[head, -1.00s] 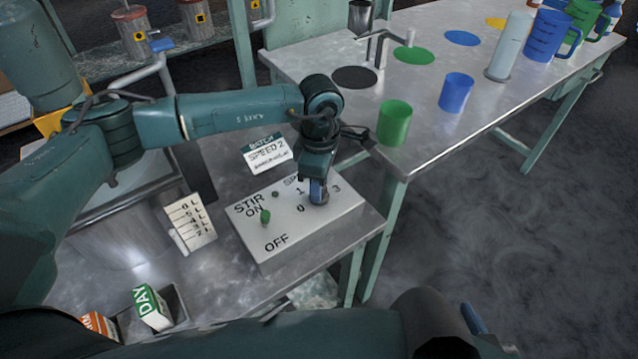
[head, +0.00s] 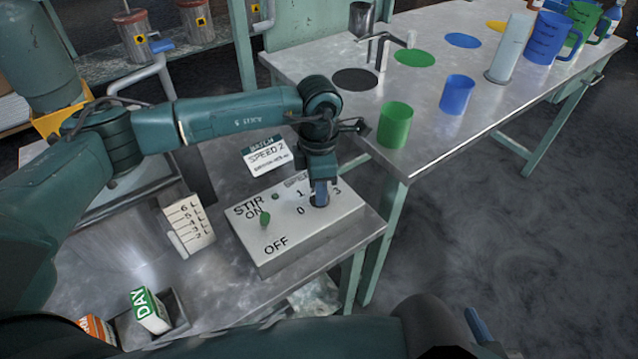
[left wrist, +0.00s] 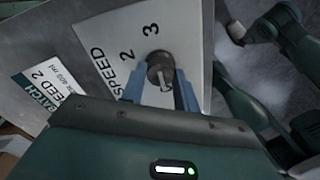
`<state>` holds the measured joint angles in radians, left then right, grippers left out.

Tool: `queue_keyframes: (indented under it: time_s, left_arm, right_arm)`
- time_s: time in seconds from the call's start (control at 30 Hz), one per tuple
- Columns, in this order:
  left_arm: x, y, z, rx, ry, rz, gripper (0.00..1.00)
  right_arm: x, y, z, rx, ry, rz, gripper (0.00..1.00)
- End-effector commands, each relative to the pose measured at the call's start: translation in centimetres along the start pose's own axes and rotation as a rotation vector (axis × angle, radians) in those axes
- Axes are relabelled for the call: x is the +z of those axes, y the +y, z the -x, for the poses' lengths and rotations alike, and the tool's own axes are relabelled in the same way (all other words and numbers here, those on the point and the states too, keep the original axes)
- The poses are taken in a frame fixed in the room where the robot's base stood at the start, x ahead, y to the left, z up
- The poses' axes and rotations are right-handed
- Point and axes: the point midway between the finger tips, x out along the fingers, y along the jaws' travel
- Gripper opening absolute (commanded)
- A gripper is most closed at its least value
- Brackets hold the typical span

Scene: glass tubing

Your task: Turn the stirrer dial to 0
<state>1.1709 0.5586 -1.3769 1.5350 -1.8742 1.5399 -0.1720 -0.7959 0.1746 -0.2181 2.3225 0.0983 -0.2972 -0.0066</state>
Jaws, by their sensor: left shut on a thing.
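The stirrer box (head: 290,246) is a white slanted panel with a green STIR switch (head: 265,218) at its left and a speed scale at its right. The dark round dial (left wrist: 157,66) sits between my left gripper's two fingers in the left wrist view. My left gripper (head: 320,196) points down onto the panel and is shut on the dial. I cannot tell which number the dial's light mark meets. A blue part of my right gripper (head: 477,322) shows low in the head view; its jaws are unclear.
A card reading BATCH SPEED 2 (head: 267,154) stands behind the box. A card with litre marks (head: 188,222) is left of it. A tray (head: 178,322) with a DAY block is at front left. A green cup (head: 395,125) stands on the neighbouring table's near edge.

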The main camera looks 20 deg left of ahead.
Motion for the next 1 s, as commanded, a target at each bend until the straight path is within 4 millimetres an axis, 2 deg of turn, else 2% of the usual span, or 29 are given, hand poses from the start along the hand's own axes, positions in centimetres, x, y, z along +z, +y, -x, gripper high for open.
queue_keyframes:
  time_s: [0.2,0.23,0.47,0.77,0.87,1.0]
  left_arm:
    - [0.0,0.1,0.1,0.000,-0.002,0.004,0.07]
    - [0.0,0.1,0.1,0.000,-0.002,0.004,0.32]
    - [0.0,0.0,0.1,0.000,-0.001,0.002,0.51]
    - [0.0,0.0,0.3,0.000,-0.001,0.001,0.52]
    - [0.0,0.1,1.2,0.001,-0.001,0.001,0.52]
    - [0.1,0.1,3.9,0.003,-0.004,0.001,0.52]
  right_arm:
    - [-0.1,0.0,0.0,0.000,0.001,0.000,0.36]
    - [-0.1,0.0,0.0,0.000,0.001,0.000,0.36]
    - [-0.2,0.1,-0.1,0.000,0.006,0.002,0.36]
    - [-0.5,0.1,-0.2,-0.001,0.012,0.003,0.36]
    - [-0.5,0.1,-0.2,-0.001,0.012,0.003,0.36]
    - [-0.6,0.0,-0.2,-0.001,0.009,0.002,0.36]
